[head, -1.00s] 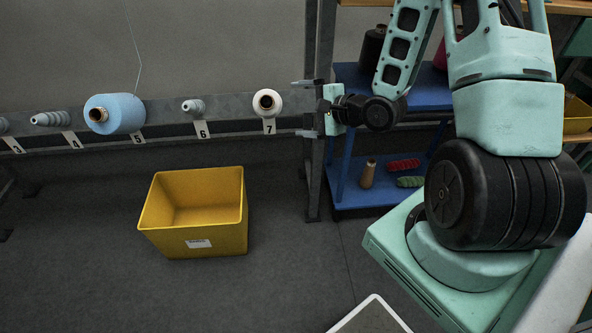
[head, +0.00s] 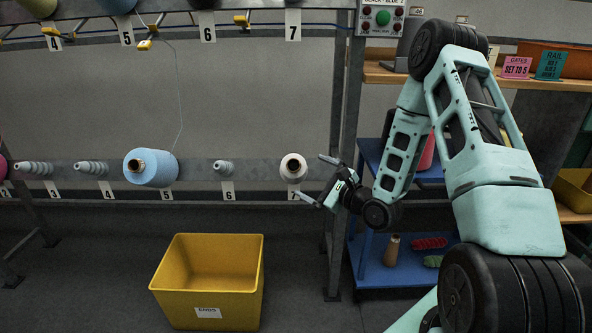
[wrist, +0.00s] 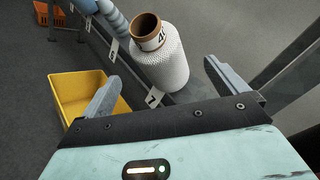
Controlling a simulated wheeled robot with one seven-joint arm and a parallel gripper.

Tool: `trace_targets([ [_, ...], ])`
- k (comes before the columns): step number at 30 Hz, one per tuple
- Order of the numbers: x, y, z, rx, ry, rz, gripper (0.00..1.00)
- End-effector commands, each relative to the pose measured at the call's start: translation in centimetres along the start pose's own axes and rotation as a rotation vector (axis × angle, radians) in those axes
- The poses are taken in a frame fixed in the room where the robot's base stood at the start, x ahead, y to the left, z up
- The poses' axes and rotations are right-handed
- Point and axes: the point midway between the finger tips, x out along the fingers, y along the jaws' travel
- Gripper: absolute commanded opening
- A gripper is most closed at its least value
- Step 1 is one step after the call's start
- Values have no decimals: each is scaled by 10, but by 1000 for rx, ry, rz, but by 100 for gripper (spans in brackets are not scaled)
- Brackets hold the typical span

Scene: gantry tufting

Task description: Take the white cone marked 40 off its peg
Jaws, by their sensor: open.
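The white cone (head: 294,168) sits on the lower rail above the label 7 and hides its peg. In the wrist view the white cone (wrist: 163,62) shows its brown core and a tag reading 40. My gripper (head: 318,179) is open and empty, just right of the cone. In the wrist view the gripper (wrist: 165,85) has its two fingers wide apart, with the cone ahead between them, apart from both.
A blue cone (head: 151,167) sits at label 5. The peg at label 6 (head: 223,168) is bare. A yellow bin (head: 207,285) stands on the floor below. A dark upright post (head: 341,150) and a blue shelf (head: 385,270) stand at the right.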

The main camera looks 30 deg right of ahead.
Motion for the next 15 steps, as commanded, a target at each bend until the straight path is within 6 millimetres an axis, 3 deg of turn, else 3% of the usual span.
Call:
trace_targets([
  [6,41,1,0,-2,-3,1,98],
  [15,74,0,0,-1,-1,0,98],
])
